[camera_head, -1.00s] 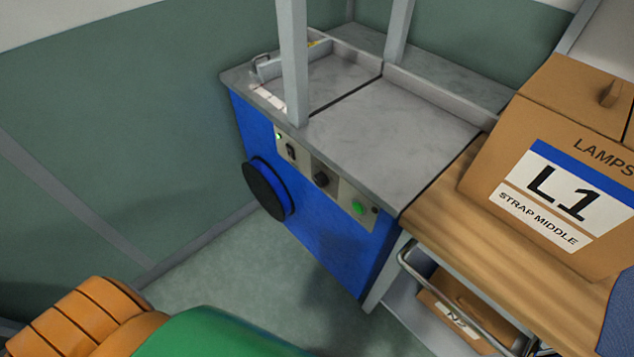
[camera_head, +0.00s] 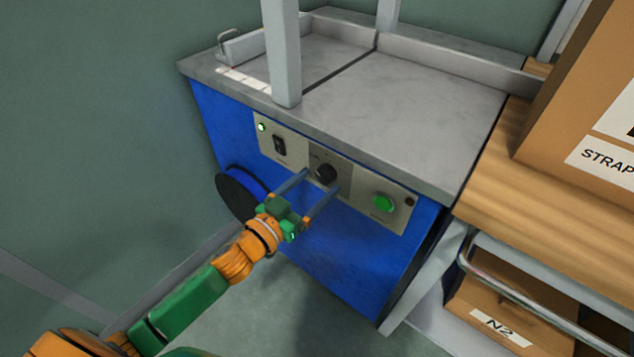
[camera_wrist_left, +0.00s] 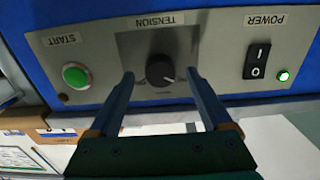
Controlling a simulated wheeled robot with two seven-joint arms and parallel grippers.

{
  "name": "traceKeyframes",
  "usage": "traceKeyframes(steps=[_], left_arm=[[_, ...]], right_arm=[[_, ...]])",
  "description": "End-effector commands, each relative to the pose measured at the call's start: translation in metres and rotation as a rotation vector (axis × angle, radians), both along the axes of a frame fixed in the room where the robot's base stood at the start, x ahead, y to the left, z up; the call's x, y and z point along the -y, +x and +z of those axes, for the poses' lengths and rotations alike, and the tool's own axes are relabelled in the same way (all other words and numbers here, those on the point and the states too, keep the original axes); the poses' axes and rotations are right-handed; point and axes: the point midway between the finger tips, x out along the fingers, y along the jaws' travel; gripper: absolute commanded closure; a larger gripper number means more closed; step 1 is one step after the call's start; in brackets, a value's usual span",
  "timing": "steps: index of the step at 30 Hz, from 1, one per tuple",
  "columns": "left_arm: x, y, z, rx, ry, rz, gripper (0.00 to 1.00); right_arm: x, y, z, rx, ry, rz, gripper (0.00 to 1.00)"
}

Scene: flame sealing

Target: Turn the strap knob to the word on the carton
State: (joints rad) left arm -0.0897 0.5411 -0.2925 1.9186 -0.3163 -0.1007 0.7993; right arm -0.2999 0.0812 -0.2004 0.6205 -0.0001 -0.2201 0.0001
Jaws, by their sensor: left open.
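The black strap knob (camera_head: 326,174) sits on the grey control panel of the blue strapping machine. In the left wrist view the knob (camera_wrist_left: 160,70) is under the word TENSION, with a pale pointer line on it; the small setting marks are too blurred to read. My left gripper (camera_head: 321,181) is open, its two fingers reaching toward the panel on either side of the knob; I cannot tell whether they touch it. The carton (camera_head: 575,110) stands at the right, its label partly cut off, showing only "STRAP". My right gripper is not in view.
The panel also has a black power switch (camera_head: 280,145), a lit green lamp (camera_head: 262,127) and a green start button (camera_head: 384,203). A black reel disc (camera_head: 238,194) sticks out left of my gripper. A box marked N2 (camera_head: 500,322) sits on the lower shelf.

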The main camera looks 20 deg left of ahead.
Motion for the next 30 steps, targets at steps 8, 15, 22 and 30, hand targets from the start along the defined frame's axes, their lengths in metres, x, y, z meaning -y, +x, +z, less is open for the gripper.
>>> traceKeyframes(steps=[8, 15, 22, 30], left_arm=[[0.0057, 0.0147, -0.0006, -0.002, 0.001, 0.000, 0.17], [0.0056, 0.0146, -0.0008, -0.002, 0.001, 0.000, 0.41], [0.0056, 0.0143, -0.0009, -0.002, 0.001, 0.000, 1.00], [0.0056, 0.0143, -0.0001, 0.010, 0.033, 0.000, 1.00]], right_arm=[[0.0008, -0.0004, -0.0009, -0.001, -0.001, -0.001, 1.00], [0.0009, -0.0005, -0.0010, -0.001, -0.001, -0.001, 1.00], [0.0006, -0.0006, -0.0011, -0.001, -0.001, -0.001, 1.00], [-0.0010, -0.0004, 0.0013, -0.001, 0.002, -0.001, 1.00]])
